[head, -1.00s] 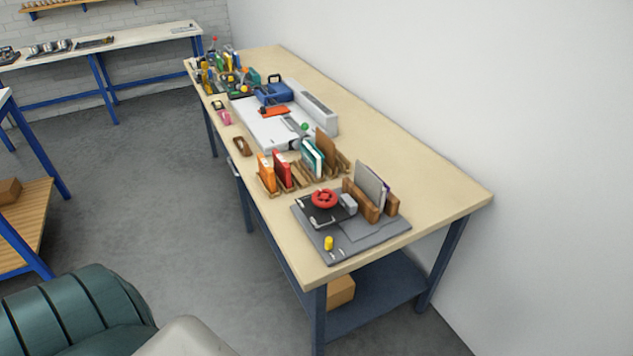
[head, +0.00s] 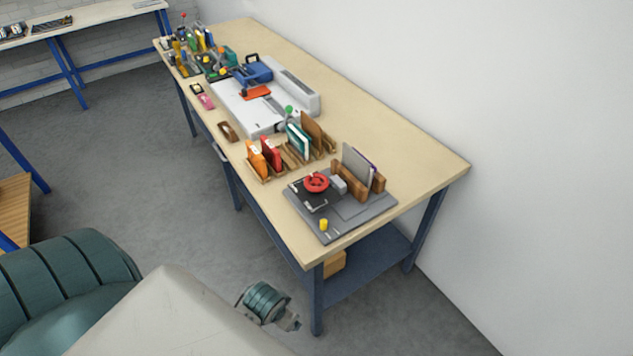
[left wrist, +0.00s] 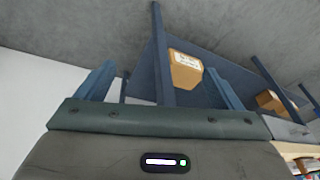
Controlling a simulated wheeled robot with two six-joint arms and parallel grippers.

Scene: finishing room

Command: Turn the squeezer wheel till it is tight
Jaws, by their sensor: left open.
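The red squeezer wheel (head: 317,182) lies on top of a small dark press (head: 311,199), which sits on a grey base board (head: 348,222) at the near end of the long bench. The wheel appears flat, and no gripper touches it. In the left wrist view my left gripper (left wrist: 160,85) is open and empty, its two fingers wide apart, with the bench's underside beyond. The wheel does not show in that view. In the head view part of my arm is low in front of the bench, well away from the wheel. My right gripper is not in view.
A yellow knob (head: 324,225) stands at the board's front. A wooden holder with a grey sheet (head: 357,170) is close behind the wheel. Racked books, a white machine (head: 240,111) and tools fill the bench's left. A cardboard box (left wrist: 185,70) is under the bench.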

